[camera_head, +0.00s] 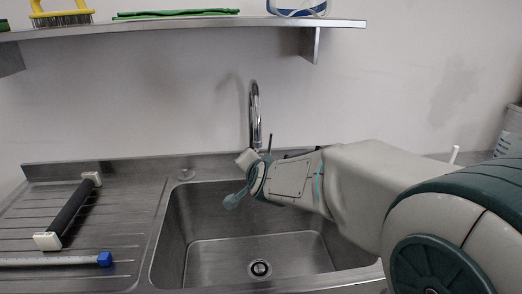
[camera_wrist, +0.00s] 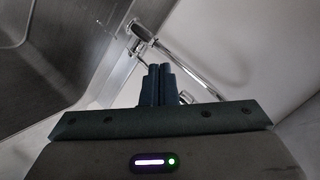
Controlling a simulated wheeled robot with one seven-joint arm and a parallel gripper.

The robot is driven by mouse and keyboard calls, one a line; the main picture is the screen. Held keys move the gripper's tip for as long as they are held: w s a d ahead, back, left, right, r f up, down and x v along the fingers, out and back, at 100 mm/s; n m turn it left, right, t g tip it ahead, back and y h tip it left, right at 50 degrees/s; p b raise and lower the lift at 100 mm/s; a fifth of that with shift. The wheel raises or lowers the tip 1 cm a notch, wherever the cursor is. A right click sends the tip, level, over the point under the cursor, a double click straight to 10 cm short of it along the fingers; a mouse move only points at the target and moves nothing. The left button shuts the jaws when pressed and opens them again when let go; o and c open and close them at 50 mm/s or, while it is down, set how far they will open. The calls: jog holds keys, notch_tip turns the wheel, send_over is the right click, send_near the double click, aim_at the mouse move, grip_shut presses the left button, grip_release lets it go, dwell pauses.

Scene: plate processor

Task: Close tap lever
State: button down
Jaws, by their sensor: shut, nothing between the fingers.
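The chrome tap (camera_head: 255,115) stands at the wall behind the sink, its spout curving upward. A thin dark upright lever (camera_head: 270,143) shows just right of its base in the head view, its lower part hidden by my arm. In the wrist view the tap (camera_wrist: 195,73) runs diagonally from its base, near the top centre, to the lower right. My gripper (camera_wrist: 160,70) is shut and empty, its dark fingers pointing toward the tap base. In the head view my wrist is in front of the tap base. Whether the fingers touch the lever cannot be told.
The steel sink basin (camera_head: 260,250) is empty below my arm. A black-handled bar (camera_head: 72,212) and a white rod with a blue end (camera_head: 60,260) lie on the left drainboard. A shelf (camera_head: 190,25) with a brush and a green cloth hangs above.

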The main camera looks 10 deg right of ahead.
aim_at(269, 147)
jog(key=w+d+f+m+t+h+b, duration=0.3)
jog(key=w+f+m+h+b, duration=0.45)
jog(key=m+h, duration=0.65)
jog(key=w+d+r+m+y+p, duration=0.1)
jog(key=w+d, duration=0.1)
jog(key=w, duration=0.4)
jog(key=w+d+r+m+p, duration=0.1)
jog(key=w+d+p, duration=0.1)
jog(key=w, duration=0.4)
jog(key=shift+w+d+r+m+y, duration=0.25)
jog(key=shift+w+m+y, duration=0.05)
jog(key=shift+y, duration=0.1)
